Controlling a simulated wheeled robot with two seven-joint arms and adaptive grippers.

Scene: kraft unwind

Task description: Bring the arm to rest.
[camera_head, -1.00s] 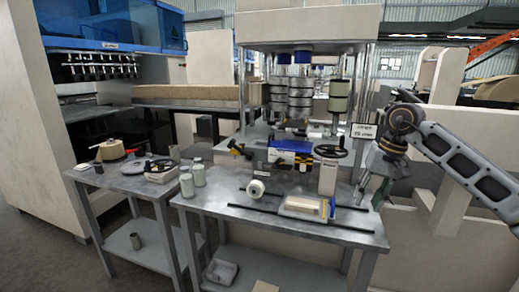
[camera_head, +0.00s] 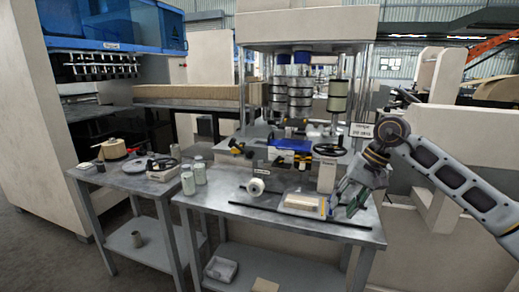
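My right arm comes in from the right edge. Its gripper (camera_head: 345,205) points down and to the left, over or just at the right end of the metal table (camera_head: 290,228). A thin green piece shows at the gripper's fingers. I cannot tell whether it is part of the gripper or something held, nor how far apart the fingers are. The gripper is beside the right end of a shallow tray with a pale block (camera_head: 302,203). My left gripper is not in view.
A machine with a handwheel (camera_head: 330,150) rises behind. A side table (camera_head: 125,180) on the left holds a spool and other items.

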